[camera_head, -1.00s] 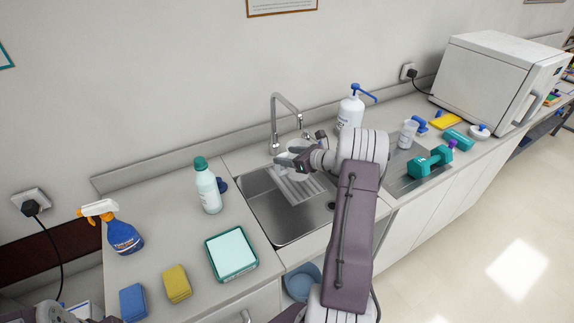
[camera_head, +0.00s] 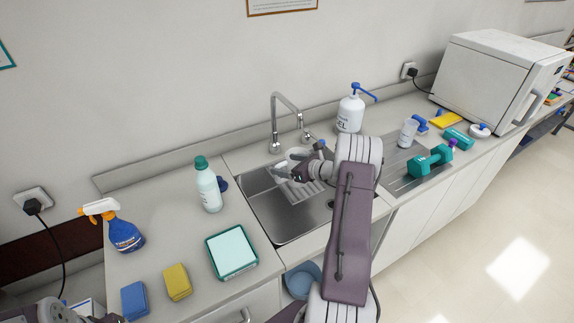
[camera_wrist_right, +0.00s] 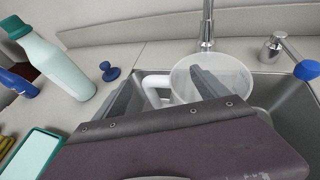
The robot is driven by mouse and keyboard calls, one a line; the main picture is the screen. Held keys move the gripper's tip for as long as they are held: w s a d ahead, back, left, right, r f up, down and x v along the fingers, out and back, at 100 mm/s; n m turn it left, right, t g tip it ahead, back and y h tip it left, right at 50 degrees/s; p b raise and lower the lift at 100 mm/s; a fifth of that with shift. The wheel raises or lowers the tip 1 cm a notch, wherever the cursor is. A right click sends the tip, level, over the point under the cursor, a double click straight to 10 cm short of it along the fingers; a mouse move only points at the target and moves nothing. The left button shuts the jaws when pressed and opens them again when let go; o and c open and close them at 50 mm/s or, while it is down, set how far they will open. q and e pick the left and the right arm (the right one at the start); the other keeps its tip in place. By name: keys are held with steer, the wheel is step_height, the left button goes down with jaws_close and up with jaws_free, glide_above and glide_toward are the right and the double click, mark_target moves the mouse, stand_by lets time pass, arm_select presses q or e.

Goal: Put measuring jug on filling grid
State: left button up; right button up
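The measuring jug (camera_wrist_right: 232,72) is a clear, whitish vessel with a white handle, standing in or over the sink. In the head view the jug (camera_head: 297,153) is partly hidden behind my right gripper (camera_head: 290,173). The filling grid (camera_head: 303,191) is a striped rack in the sink, partly covered by my right arm. In the right wrist view my right gripper (camera_wrist_right: 165,90) has its fingers apart, with the jug's handle between them and one finger overlapping the jug's mouth. I cannot tell whether the jug's base touches the grid. Only a dark bit of my left arm shows at the lower left.
The tap (camera_head: 275,125) rises behind the sink (camera_head: 285,232). A green-capped bottle (camera_head: 208,187) and a green-rimmed tray (camera_head: 232,252) stand left of it.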

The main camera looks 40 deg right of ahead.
steer(key=b+v, duration=0.1)
steer(key=v, duration=1.1)
steer(key=shift+r, duration=0.15)
